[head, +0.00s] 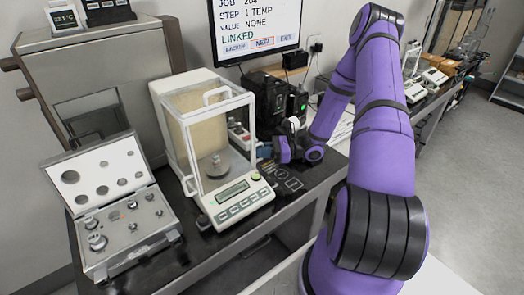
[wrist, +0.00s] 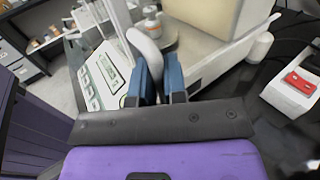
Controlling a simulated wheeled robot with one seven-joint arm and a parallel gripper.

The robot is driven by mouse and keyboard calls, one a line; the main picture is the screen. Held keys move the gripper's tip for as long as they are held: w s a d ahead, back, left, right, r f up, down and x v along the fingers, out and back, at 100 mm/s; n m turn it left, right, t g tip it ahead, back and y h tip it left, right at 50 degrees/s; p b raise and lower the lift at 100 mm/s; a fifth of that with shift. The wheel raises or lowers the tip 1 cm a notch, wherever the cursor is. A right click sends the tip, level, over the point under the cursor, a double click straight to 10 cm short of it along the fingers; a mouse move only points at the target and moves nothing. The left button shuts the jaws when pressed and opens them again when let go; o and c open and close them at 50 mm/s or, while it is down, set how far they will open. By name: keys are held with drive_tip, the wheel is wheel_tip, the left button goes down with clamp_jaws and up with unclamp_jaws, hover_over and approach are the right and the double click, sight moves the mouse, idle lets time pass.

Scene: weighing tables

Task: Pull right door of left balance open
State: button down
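The left balance (head: 240,200) stands on the dark table with a glass draft shield around its weighing chamber. A weight stands on the pan inside. Its right side faces my gripper (head: 283,150), which is low beside it and partly hidden by my own arm. In the wrist view, my gripper's two blue fingers (wrist: 161,80) are a small distance apart. A curved white handle (wrist: 143,45) runs down to the fingers, and its lower end is at the gap between them. I cannot tell whether they press on it. The right door's glass is hard to make out.
An open weight case (head: 130,230) lies left of the balance. A black device (head: 270,97) stands behind it, under the monitor (head: 255,28). Small flat tools (head: 285,178) lie on the table right of the balance. A red-topped white box (wrist: 297,88) shows in the wrist view.

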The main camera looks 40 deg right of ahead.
drive_tip(key=w, duration=1.5)
drive_tip(key=shift+a, duration=0.2)
drive_tip(key=c, duration=1.5)
unclamp_jaws()
drive_tip(key=shift+o, duration=0.2)
